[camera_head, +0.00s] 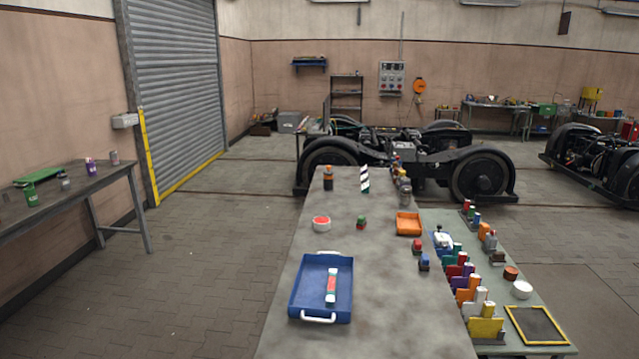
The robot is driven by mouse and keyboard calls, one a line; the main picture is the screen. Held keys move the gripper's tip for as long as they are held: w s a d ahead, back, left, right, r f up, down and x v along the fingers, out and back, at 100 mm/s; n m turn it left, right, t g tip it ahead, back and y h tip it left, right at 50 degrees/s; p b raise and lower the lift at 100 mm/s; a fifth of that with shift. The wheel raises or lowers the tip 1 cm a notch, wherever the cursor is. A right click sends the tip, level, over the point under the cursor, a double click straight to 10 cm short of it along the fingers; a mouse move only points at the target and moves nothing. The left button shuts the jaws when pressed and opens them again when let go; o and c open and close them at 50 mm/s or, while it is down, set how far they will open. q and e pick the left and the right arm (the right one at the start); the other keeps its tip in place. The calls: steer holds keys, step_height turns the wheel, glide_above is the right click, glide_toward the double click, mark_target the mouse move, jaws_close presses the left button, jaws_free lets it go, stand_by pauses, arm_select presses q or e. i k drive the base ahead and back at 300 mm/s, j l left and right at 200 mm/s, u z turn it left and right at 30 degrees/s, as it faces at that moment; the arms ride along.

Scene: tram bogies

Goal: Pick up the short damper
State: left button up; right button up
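I cannot tell for certain which thing is the short damper. On the long grey table (385,300), a cylinder with dark and white diagonal stripes (365,179) stands upright at the far end. A dark bottle-like cylinder with an orange band (328,179) stands to its left. Neither of my grippers is in view.
A red-topped white tub (321,223), a small red-green piece (361,222) and an orange tray (408,223) sit on the table. A lower table at right holds several coloured blocks and a black-topped panel (536,325). Bogies (405,160) stand behind. Floor at left is clear.

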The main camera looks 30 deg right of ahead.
mark_target(329, 177)
steer(key=i+j+u, duration=0.75)
steer(key=i, duration=0.2)
steer(key=i+j+z, duration=0.15)
steer(key=i, duration=0.4)
steer(key=i+j+z, duration=0.15)
steer(key=i, duration=0.35)
